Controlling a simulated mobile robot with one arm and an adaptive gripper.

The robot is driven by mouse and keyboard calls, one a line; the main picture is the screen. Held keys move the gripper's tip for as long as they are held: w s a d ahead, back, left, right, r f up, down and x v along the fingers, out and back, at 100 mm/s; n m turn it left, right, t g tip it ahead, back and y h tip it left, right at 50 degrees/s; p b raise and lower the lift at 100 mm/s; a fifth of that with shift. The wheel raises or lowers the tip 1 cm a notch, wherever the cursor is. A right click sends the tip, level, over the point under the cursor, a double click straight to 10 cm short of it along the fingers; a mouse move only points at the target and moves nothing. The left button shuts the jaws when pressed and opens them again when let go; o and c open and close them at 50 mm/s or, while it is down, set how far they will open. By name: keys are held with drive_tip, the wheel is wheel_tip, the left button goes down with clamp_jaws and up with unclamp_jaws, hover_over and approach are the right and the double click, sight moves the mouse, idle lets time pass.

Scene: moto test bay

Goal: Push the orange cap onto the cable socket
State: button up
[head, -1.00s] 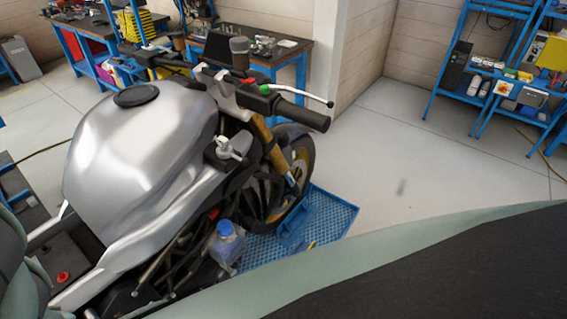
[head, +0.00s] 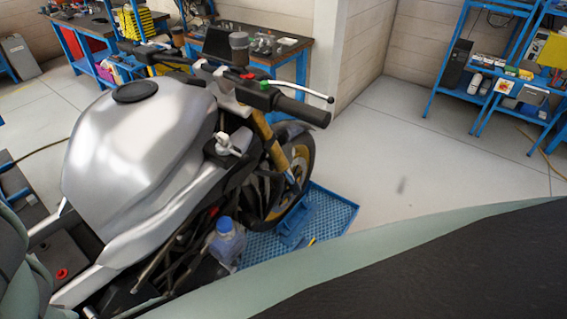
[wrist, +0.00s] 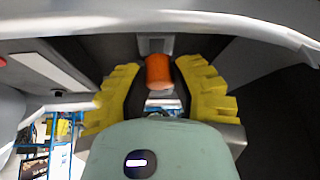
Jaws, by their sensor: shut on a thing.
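The orange cap (wrist: 159,72) is between the fingers of my gripper (wrist: 159,88) in the wrist view. The two yellow-padded fingers with dark inner faces stand to the left and right of the cap, and the gripper is shut on it. A grey metal part (wrist: 156,44) is right behind the cap; I cannot tell whether it is the cable socket or whether the cap touches it. In the head view neither the gripper nor the cap shows.
A silver motorcycle (head: 140,140) fills the left of the head view. A blue mat (head: 335,215) and a blue-capped bottle (head: 226,243) are by its front wheel. Blue shelves (head: 460,75) stand at the far right. The floor between is open. Pale panels surround the gripper closely.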

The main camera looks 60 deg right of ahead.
drive_tip(key=shift+d+f+b, duration=0.1)
drive_tip(key=shift+f+b, duration=0.65)
drive_tip(key=shift+b, duration=0.1)
drive_tip(key=shift+c, duration=0.3)
drive_tip(key=o, duration=0.9)
drive_tip(key=shift+c, duration=0.2)
drive_tip(key=a+v, duration=0.1)
drive_tip(key=v, duration=1.1)
drive_tip(key=shift+d, duration=0.45)
drive_tip(key=shift+w, duration=0.15)
